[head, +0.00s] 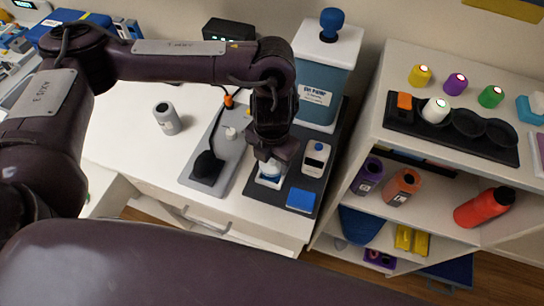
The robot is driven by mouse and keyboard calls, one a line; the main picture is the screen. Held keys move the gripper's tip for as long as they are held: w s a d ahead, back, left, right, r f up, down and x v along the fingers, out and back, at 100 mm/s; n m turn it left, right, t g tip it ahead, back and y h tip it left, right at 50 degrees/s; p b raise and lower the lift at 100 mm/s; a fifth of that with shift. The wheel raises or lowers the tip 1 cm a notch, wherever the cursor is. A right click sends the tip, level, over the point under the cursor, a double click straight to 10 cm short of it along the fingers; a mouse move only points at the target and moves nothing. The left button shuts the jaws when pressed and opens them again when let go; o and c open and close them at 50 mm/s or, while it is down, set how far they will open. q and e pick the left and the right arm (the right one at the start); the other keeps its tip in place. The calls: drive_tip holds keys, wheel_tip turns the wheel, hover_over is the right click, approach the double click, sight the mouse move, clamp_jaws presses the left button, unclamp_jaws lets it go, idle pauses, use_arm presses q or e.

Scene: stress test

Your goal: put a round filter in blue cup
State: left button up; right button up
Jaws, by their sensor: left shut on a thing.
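My left gripper (270,163) reaches down over the dark mat on the white counter. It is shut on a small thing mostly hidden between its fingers. Right beneath the fingertips is a small white-and-blue item (269,178), partly covered by the gripper. I cannot tell whether it is the blue cup, or whether the held thing is a round filter. A small round white piece (231,133) lies on the grey tray to the left. My right gripper is not in view.
A tall blue dispenser (323,80) stands behind the gripper. A white device (316,155) and a blue pad (301,199) are to its right. A grey canister (167,118) stands on the left.

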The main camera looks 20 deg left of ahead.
use_arm(q)
drive_tip(key=shift+f+b, duration=1.1)
drive_tip(key=shift+f, duration=0.3)
drive_tip(key=o, duration=1)
drive_tip(key=shift+o, duration=0.2)
drive_tip(key=shift+r, duration=0.15)
wheel_tip(320, 180, up, 8)
drive_tip(key=shift+f, duration=0.2)
